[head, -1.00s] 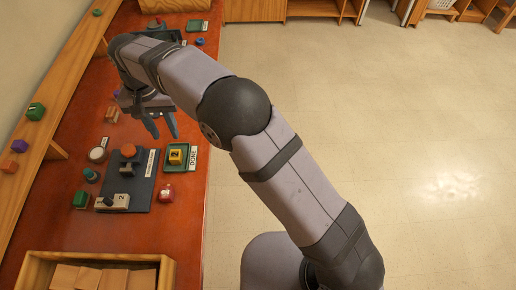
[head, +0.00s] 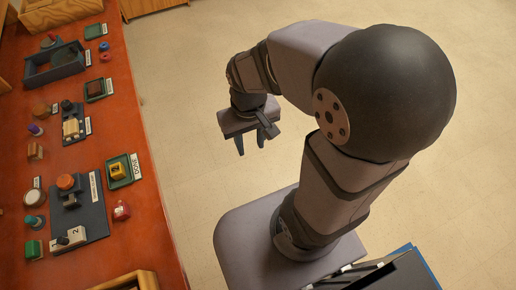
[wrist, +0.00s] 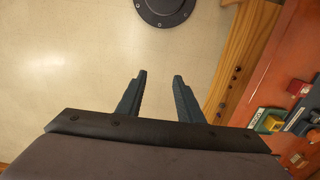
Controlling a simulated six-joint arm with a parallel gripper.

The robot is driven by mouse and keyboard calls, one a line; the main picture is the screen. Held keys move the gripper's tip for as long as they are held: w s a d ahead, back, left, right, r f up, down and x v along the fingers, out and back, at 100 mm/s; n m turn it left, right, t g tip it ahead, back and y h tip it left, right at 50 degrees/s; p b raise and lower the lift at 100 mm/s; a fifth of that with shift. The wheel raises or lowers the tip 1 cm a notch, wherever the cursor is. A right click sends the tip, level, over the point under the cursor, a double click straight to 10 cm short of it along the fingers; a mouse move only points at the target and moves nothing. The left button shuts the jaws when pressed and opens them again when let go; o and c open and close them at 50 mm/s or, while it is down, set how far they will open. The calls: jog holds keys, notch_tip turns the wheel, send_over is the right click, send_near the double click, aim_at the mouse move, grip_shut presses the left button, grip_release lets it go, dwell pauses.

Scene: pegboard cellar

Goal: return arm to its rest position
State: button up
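My gripper (head: 253,143) hangs over the bare floor, to the right of the red-brown table (head: 148,190) and apart from it. My arm is folded back close above my base. In the wrist view my gripper (wrist: 158,88) shows two dark fingers apart, with only floor between them. It is open and empty.
The table holds a green tray with a yellow block (head: 117,171), a dark board (head: 88,215), a dark open box (head: 55,66) and several small blocks. A dark panel with a blue edge (head: 418,270) stands at the lower right. The floor (head: 190,110) around my gripper is clear.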

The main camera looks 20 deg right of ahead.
jog(key=shift+s+d+f, duration=0.25)
jog(key=shift+s+d, duration=0.1)
jog(key=shift+s, duration=0.3)
jog(key=shift+s+d+f, duration=0.2)
jog(key=shift+s+d, duration=0.1)
jog(key=shift+s, duration=0.3)
dwell(0.4)
